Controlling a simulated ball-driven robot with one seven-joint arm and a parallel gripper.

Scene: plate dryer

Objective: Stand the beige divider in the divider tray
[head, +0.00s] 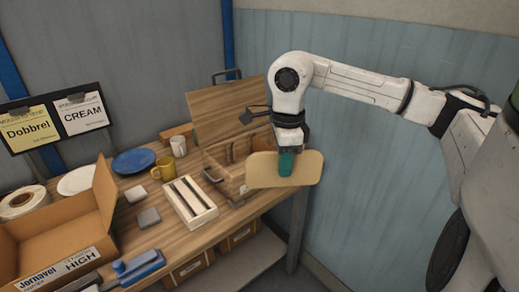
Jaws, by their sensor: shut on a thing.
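The beige divider (307,171) is a flat panel with rounded corners. My gripper (286,162) is shut on it near its middle, with a teal finger pad against its face. The divider hangs in the air at the right end of the table, in front of the right side of a wooden tray (214,174). That tray has a dark handle and brown upright panels inside, and looks like the divider tray. The divider and my gripper hide part of its right side. I cannot tell whether the divider touches the tray.
A white block with dark slots (184,207) stands left of the wooden tray. A yellow mug (166,169), white mug (178,146), blue plate (133,161) and white plate (77,180) stand behind. A cardboard box (103,203) fills the left. A wooden board (225,108) rises at the back.

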